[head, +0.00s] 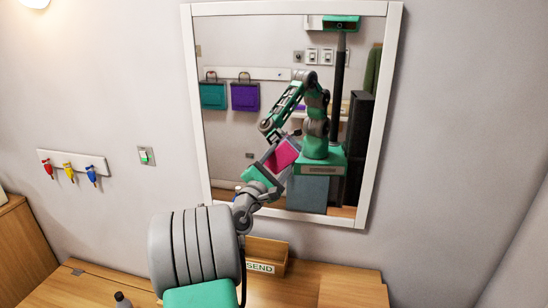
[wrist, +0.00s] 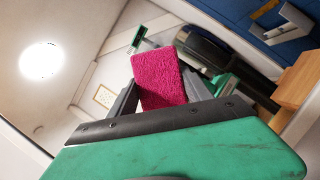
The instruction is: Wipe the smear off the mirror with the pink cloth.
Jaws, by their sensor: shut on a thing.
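The mirror (head: 228,135) hangs on the wall in the head view, in a white frame. I cannot make out a smear on its glass, which is full of reflections, and my arm covers part of its lower left. The pink cloth (wrist: 160,82) is a thick, fuzzy pad in the wrist view, held between the dark fingers of my gripper (wrist: 158,98). In the head view my gripper (head: 264,174) is in front of the lower middle of the mirror. Pink shows just beyond it, among the reflections. I cannot tell whether the cloth touches the glass.
A wooden desk (head: 340,290) runs below the mirror, with a small wooden box labelled SEND (head: 265,250) and a dark bottle (head: 122,299). A rack (head: 72,163) with red, yellow and blue items and a switch (head: 146,156) are left of the mirror.

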